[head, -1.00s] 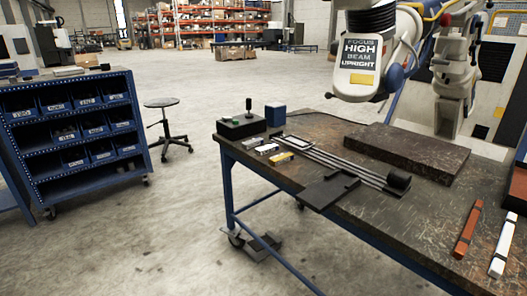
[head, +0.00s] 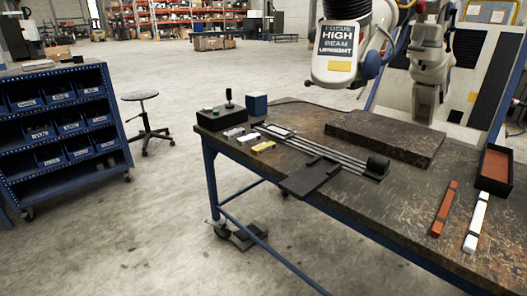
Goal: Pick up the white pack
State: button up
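A long white bar-shaped pack (head: 477,222) with dark bands lies on the workbench (head: 330,205) at the lower right of the head view. A similar orange-red pack (head: 445,209) lies just left of it, apart from it. Smaller pale packs (head: 234,131) (head: 248,137) and a yellow-and-white one (head: 263,146) lie in a row near the bench's left end. Which white item the task names cannot be told for certain. My gripper is not in view, and nothing is seen touching the packs.
A black tray with an orange-brown floor (head: 495,167) stands right of the long packs. A dark slab (head: 385,138), a rail fixture (head: 320,150), a control box (head: 225,118) and a blue block (head: 256,104) occupy the bench. A labelled white machine head (head: 342,52) hangs above.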

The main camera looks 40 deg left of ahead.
aim_at(473, 236)
jog(key=i+j, duration=0.75)
jog(key=j, duration=0.1)
